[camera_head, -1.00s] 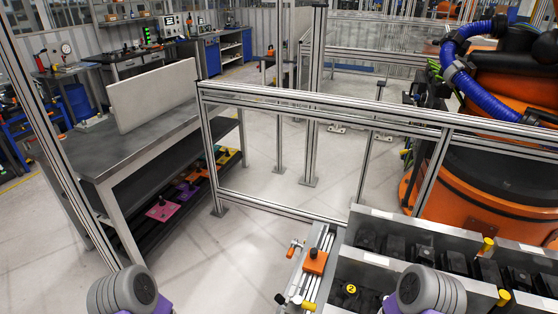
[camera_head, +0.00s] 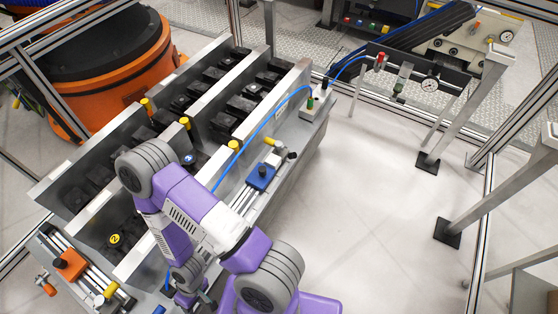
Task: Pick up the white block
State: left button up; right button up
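I cannot make out a white block for certain in the current head view. One arm of mine, purple and grey and most likely the right, fills the lower middle. It is bent, with its far end low in the picture beside the metal fixture. My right gripper (camera_head: 203,301) seems to be at the bottom edge, small, dark and partly cut off, so its opening cannot be read. My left gripper is out of the picture. The arm hides part of the fixture behind it.
A metal fixture (camera_head: 189,88) with rows of dark blocks and yellow knobs (camera_head: 233,145) stands at left. A blue clamp (camera_head: 261,177) and a red-orange clamp (camera_head: 70,265) sit on its rails. An orange robot base (camera_head: 150,75) is behind. Open floor (camera_head: 370,200) lies right, with metal posts beyond.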

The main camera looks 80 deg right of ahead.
aim_at(273, 162)
jog(key=z, duration=4.4)
jog(key=i, duration=1.25)
jog(key=u, duration=3.2)
jog(key=i, duration=0.5)
